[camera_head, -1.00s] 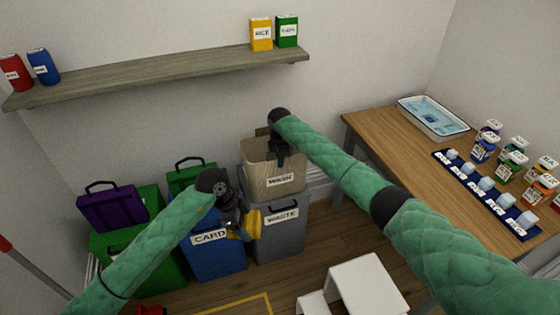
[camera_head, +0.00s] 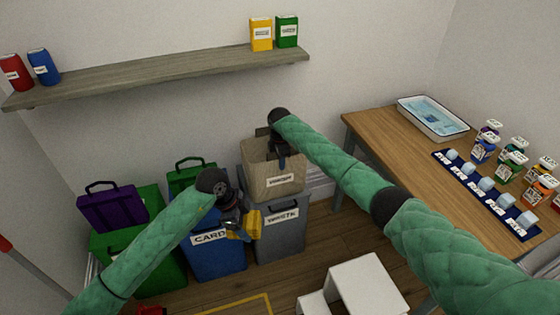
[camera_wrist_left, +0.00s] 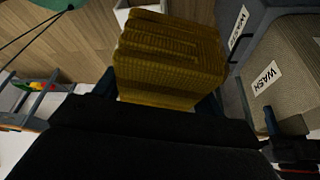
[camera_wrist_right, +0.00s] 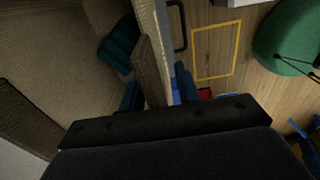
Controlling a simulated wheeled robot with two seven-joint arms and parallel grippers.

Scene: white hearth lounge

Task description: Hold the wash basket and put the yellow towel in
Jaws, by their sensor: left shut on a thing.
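The tan wash basket (camera_head: 262,153) stands upright on a grey bin at the back. My right gripper (camera_head: 280,150) is at its rim; in the right wrist view its fingers (camera_wrist_right: 158,90) lie on either side of the basket wall (camera_wrist_right: 152,62), and I cannot tell whether they press on it. My left gripper (camera_head: 238,222) is shut on the folded yellow towel (camera_head: 254,225), in front of the bins, lower than the basket and left of it. The towel (camera_wrist_left: 170,60) fills the left jaws. The basket (camera_wrist_left: 286,85) is at the right of the left wrist view.
A teal cloth-like thing (camera_wrist_right: 119,44) shows inside the basket. The grey waste bin (camera_head: 279,232) is under it, with a blue card bin (camera_head: 217,262) to its left. A wooden table (camera_head: 390,150) is at right. A white step stool (camera_head: 365,285) stands on the floor.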

